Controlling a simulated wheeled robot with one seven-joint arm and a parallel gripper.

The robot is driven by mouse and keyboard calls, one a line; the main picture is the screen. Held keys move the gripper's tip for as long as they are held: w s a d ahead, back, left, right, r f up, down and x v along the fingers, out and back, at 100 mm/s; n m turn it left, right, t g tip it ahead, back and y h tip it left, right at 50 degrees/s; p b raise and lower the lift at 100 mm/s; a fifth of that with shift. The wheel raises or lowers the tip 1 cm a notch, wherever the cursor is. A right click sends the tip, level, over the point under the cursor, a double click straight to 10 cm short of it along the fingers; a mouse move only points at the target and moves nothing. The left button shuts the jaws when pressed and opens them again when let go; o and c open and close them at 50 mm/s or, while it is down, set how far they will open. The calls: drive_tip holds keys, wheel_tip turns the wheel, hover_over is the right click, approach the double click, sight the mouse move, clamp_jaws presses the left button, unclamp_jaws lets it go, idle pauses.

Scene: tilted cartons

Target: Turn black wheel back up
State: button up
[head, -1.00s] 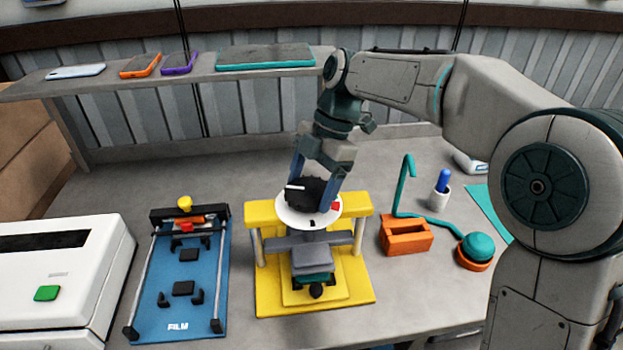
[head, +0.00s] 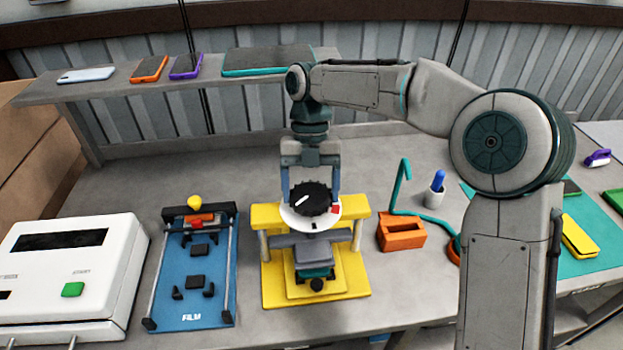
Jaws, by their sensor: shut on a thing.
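The black wheel (head: 311,198) is a ribbed knob with a white pointer line, set over a white dial plate (head: 297,219). The line slants from lower left to upper right. The plate carries a red mark (head: 336,210) at the right and a black mark at the bottom. It sits on top of the yellow press (head: 268,290), which has a grey block and a teal part below. My gripper (head: 311,192) comes down from behind, with one blue finger on each side of the wheel, shut on it. The wheel's far side is partly hidden.
A blue film jig (head: 215,290) and a white machine (head: 110,290) stand to the left. An orange block (head: 401,238), a teal hooked rod (head: 402,185) and a cup with a blue pen (head: 435,197) are at the right. A shelf (head: 110,92) with several phones runs behind.

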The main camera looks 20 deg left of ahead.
drive_tip(key=n+h+p, duration=0.1)
drive_tip(key=n+p, duration=0.1)
drive_tip(key=n+t+p, duration=0.1)
drive_tip(key=n+p, duration=0.1)
drive_tip(key=n, duration=0.1)
drive_tip(key=shift+s+a+r+h, duration=0.1)
drive_tip(key=shift+a+r+h, duration=0.05)
drive_tip(key=shift+h, duration=0.25)
drive_tip(key=shift+n+t+p, duration=0.6)
drive_tip(key=shift+n+p, duration=0.7)
drive_tip(key=shift+n, duration=0.3)
drive_tip(key=shift+f, duration=0.2)
drive_tip(key=o, duration=1)
drive_tip(key=shift+h, duration=0.3)
drive_tip(key=v, duration=1.3)
drive_tip(key=shift+r, duration=0.4)
